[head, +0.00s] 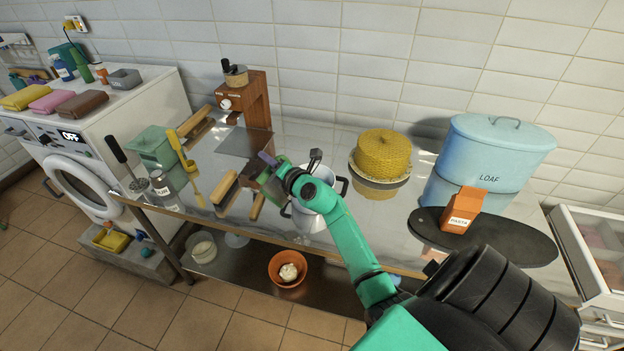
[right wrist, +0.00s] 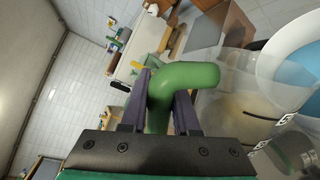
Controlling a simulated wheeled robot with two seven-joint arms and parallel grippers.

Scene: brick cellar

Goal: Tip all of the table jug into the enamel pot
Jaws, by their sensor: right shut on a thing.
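My right gripper (head: 270,166) is shut on the green handle of the table jug (head: 271,186). The right wrist view shows the thick green handle (right wrist: 190,78) between the dark fingers (right wrist: 166,98), with the jug's see-through body to its right. How much is in the jug and how far it tilts I cannot tell. The pale enamel pot (head: 309,219) with dark handles stands on the steel table, just right of the jug and partly behind my arm. In the right wrist view a white rim around a blue inside (right wrist: 298,60) shows at the right edge. My left gripper is out of view.
Wooden-handled things and a yellow utensil (head: 194,172) lie left of the jug. A wooden grinder (head: 252,100) stands behind. A yellow cake (head: 381,154), blue loaf bin (head: 487,150) and pasta box (head: 462,211) on a dark board (head: 520,240) stand right.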

